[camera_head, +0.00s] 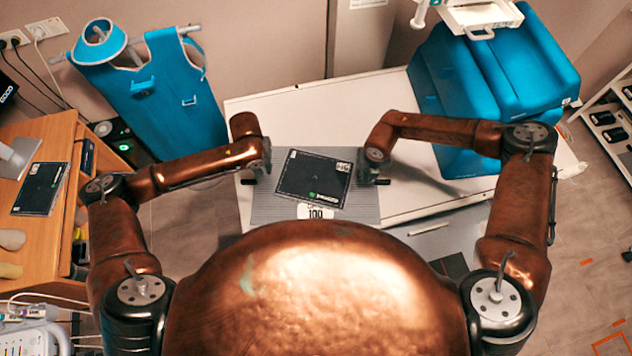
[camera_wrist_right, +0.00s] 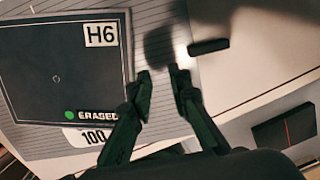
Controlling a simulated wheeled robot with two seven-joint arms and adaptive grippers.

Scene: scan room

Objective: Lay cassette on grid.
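A dark flat cassette (camera_head: 312,178) is over the grey striped grid (camera_head: 365,208), turned slightly against its edges. It appears to lie on the grid. In the right wrist view the cassette (camera_wrist_right: 55,75) carries an "H6" label and an "ERASED" mark with a green dot. My right gripper (camera_wrist_right: 162,78) is open and empty, its fingers apart, just right of the cassette and not touching it. My left gripper (camera_head: 262,172) is just left of the cassette, with a small gap; its fingers are too small and dark to read.
Dark bars sit at the grid's sides, one in the wrist view (camera_wrist_right: 208,46). A "100" label (camera_head: 315,212) is at its near edge. The white table (camera_head: 300,110) is clear behind. A blue padded seat (camera_head: 480,85) stands right. Another dark panel (camera_head: 40,188) lies on the wooden desk.

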